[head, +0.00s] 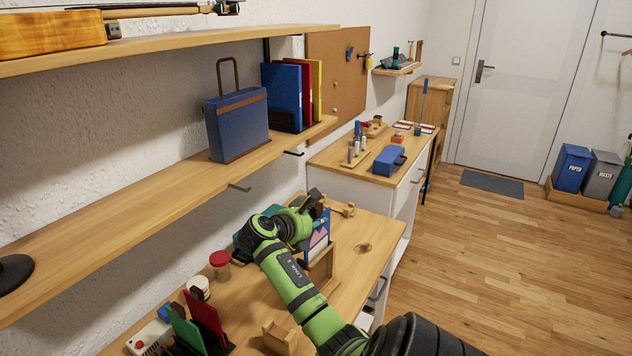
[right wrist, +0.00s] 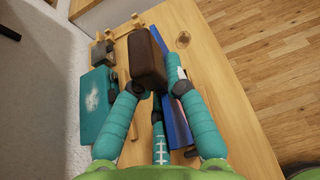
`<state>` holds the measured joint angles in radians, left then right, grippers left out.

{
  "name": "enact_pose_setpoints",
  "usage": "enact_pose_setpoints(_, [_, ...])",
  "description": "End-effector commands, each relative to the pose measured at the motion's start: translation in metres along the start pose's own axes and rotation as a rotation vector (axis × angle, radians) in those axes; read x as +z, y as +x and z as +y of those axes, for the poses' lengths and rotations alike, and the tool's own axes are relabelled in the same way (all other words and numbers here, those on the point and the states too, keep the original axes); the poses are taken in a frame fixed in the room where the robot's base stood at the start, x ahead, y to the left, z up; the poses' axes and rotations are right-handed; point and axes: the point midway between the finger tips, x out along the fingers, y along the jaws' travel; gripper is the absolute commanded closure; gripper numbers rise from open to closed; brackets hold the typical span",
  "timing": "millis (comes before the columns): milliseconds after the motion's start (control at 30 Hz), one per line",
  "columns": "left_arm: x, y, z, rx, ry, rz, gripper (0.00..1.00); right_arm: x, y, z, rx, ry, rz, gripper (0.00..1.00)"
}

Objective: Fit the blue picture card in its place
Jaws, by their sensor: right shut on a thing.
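My right gripper (head: 312,205) is above the near desk, and its teal fingers (right wrist: 153,80) also show in the right wrist view. They are shut on a dark brown block (right wrist: 148,55). A blue picture card (head: 317,236) with a pink and white picture stands upright just below the gripper, at a wooden holder (head: 322,269). In the right wrist view a blue panel (right wrist: 177,130), likely the same card, lies beside the right finger, partly hidden by it. I cannot tell whether the gripper touches it. My left gripper is not in view.
A teal board (right wrist: 97,92) with a white smudge lies by the wall. A red-lidded jar (head: 220,264), upright red and green cards (head: 204,318) and a small wooden stand (head: 279,337) occupy the near desk. A long shelf (head: 150,205) overhangs it. The desk's right part is mostly clear.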

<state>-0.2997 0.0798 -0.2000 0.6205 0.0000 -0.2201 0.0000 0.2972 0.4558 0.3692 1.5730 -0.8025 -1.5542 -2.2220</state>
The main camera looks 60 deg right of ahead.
Motion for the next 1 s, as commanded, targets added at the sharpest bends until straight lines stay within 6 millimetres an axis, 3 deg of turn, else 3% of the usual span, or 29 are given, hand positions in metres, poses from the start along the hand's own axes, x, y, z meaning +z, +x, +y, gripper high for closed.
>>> enact_pose_setpoints(1000, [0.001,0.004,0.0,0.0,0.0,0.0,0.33,-0.019,0.008,0.003,0.0,-0.002,-0.001,1.0])
